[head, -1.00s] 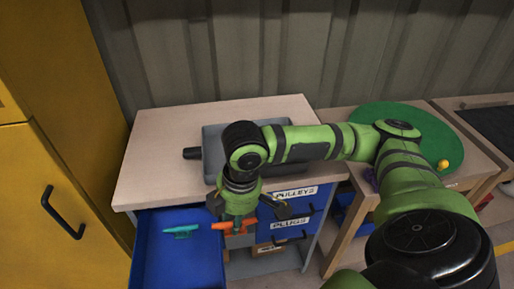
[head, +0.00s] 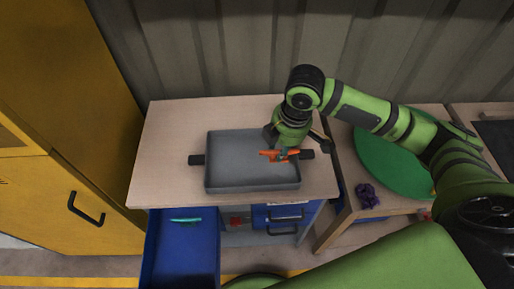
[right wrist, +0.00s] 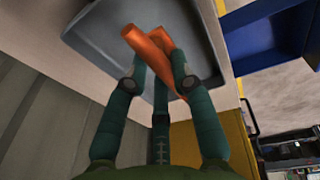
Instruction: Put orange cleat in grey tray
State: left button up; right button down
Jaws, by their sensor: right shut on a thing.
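The orange cleat (head: 279,155) is held in my right gripper (head: 284,152), whose fingers are shut on it. In the head view it shows over the right part of the grey tray (head: 225,178), which lies on the wooden bench top with black handles at its two ends. In the right wrist view the orange cleat (right wrist: 150,55) sits between the green fingers (right wrist: 155,72), with the grey tray (right wrist: 95,35) behind it. The cleat's exact height above the tray floor cannot be told. My left gripper is not in view.
An open blue drawer (head: 178,250) below the bench holds a teal cleat (head: 186,220). A green round mat (head: 385,160) lies on the table at right, with a purple item (head: 367,195) near it. A yellow cabinet (head: 50,120) stands at left.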

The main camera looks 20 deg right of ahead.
jog(key=w+a+f, duration=0.1)
jog(key=w, duration=0.1)
jog(key=w+a+f, duration=0.4)
jog(key=w, duration=0.1)
jog(key=shift+f+p, duration=0.1)
jog(key=shift+p, duration=0.3)
notch_tip(320, 180, down, 3)
jog(key=shift+f+p, duration=0.1)
jog(key=shift+p, duration=0.3)
jog(key=shift+f, duration=0.45)
jog(key=c, duration=1.1)
grip_release()
jog(key=shift+f, duration=0.15)
jog(key=shift+o, duration=0.2)
notch_tip(320, 180, up, 12)
jog(key=s+d, duration=0.1)
jog(key=shift+s+b, duration=0.15)
jog(key=shift+b, duration=0.25)
